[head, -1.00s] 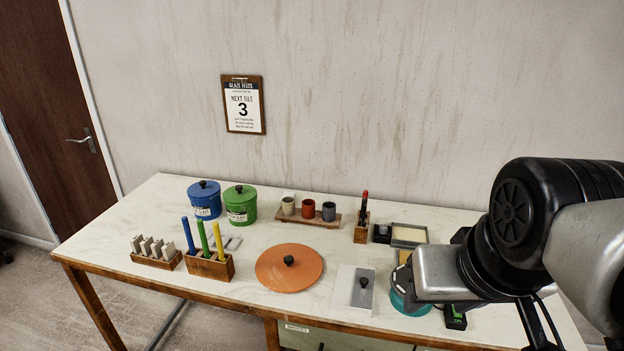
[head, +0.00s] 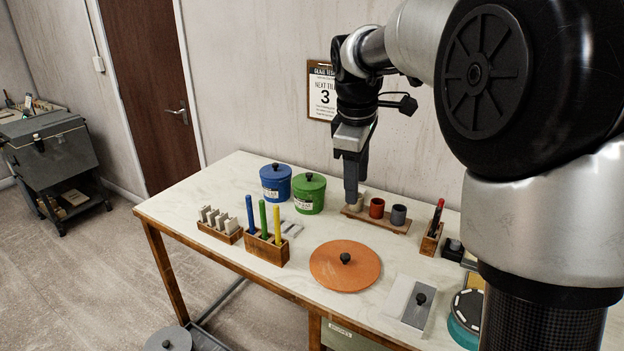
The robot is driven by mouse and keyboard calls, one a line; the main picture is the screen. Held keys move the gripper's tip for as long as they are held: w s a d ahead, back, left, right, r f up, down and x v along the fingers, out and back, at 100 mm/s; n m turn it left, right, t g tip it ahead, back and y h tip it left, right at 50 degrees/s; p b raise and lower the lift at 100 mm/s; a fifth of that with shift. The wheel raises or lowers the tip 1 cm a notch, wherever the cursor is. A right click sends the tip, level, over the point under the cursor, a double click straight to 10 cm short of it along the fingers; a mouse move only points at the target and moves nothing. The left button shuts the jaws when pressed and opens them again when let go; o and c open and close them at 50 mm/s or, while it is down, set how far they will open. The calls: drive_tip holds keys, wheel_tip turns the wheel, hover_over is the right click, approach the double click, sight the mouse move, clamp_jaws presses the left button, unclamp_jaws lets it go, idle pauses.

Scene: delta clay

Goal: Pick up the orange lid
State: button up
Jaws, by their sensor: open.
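The orange lid (head: 330,271) is a flat round disc with a black knob (head: 345,258) at its middle. It lies on the white table top (head: 225,178) near the front edge, with nothing on it. My gripper (head: 351,198) points down over the back of the table, beyond the lid and apart from it. It is beside the green pot and in front of the left end of the cup board. It is open; its fingers overlap in this view and the gap between them does not show.
A blue pot (head: 275,187) and a green pot (head: 309,199) stand at the back left. A wooden block with upright coloured sticks (head: 267,250) is left of the lid. Small cups (head: 377,208) stand on a board behind.

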drive_tip(key=w+f+n+g, duration=0.1)
drive_tip(key=w+f+n, duration=0.2)
drive_tip(key=w+f, duration=0.35)
drive_tip(key=n+g+b, duration=0.1)
drive_tip(key=n, duration=0.3)
approach(345, 256)
wheel_tip(345, 256, down, 3)
drive_tip(key=shift+s+a+h+b, duration=0.1)
drive_tip(key=shift+h+b, duration=0.2)
drive_tip(key=shift+w+d+f, duration=0.1)
drive_tip(key=shift+d+f, duration=0.05)
drive_tip(key=shift+f, duration=0.7)
drive_tip(key=shift+w+d+f, duration=0.1)
drive_tip(key=shift+d+f, duration=0.1)
drive_tip(key=shift+f, duration=0.7)
drive_tip(key=shift+w+d+f, duration=0.1)
drive_tip(key=shift+d+f, duration=0.05)
drive_tip(key=shift+f, duration=0.7)
clamp_jaws()
